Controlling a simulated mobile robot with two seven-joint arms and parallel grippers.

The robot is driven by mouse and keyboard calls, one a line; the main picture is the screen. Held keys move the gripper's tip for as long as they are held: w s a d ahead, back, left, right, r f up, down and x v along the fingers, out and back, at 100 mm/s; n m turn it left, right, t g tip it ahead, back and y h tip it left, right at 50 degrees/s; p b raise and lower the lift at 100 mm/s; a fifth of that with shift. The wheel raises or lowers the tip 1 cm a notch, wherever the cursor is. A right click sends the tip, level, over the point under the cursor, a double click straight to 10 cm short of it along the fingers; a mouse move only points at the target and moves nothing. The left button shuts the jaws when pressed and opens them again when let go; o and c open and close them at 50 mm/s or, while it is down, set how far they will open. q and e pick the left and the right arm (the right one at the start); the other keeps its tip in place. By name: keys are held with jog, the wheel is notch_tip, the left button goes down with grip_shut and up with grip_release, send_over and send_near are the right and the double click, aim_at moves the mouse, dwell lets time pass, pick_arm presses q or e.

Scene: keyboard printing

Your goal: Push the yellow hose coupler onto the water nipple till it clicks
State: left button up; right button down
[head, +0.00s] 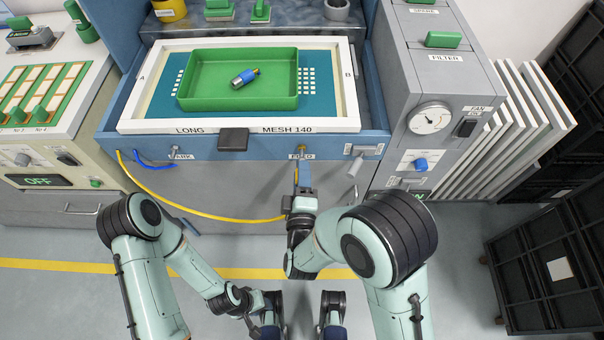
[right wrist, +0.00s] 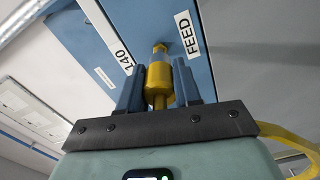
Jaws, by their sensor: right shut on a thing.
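The yellow hose coupler (right wrist: 159,77) is between the two blue fingers of my right gripper (right wrist: 159,88), which is shut on it. In the head view my right gripper (head: 303,180) is just below the FEED label at the front of the blue frame. The water nipple (right wrist: 160,49) sticks out of the blue panel beside that label. The coupler is in line with the nipple, its front end at or very near it; I cannot tell whether it is seated. The left arm (head: 205,285) hangs low at bottom left; its fingers cannot be made out.
The yellow hose (head: 190,208) loops from the frame's left side to my right gripper. A green tray (head: 205,102) holding a blue and silver part stands on the screen above. A grey cabinet with a gauge (head: 430,118) stands at right. Open floor lies in front.

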dwell(0.4)
jog(key=shift+w, duration=0.4)
jog(key=shift+p, duration=0.35)
jog(key=shift+w, duration=0.2)
dwell(0.6)
jog(key=shift+w, duration=0.9)
jog(key=c, duration=0.7)
grip_release()
jog(key=shift+w, duration=0.1)
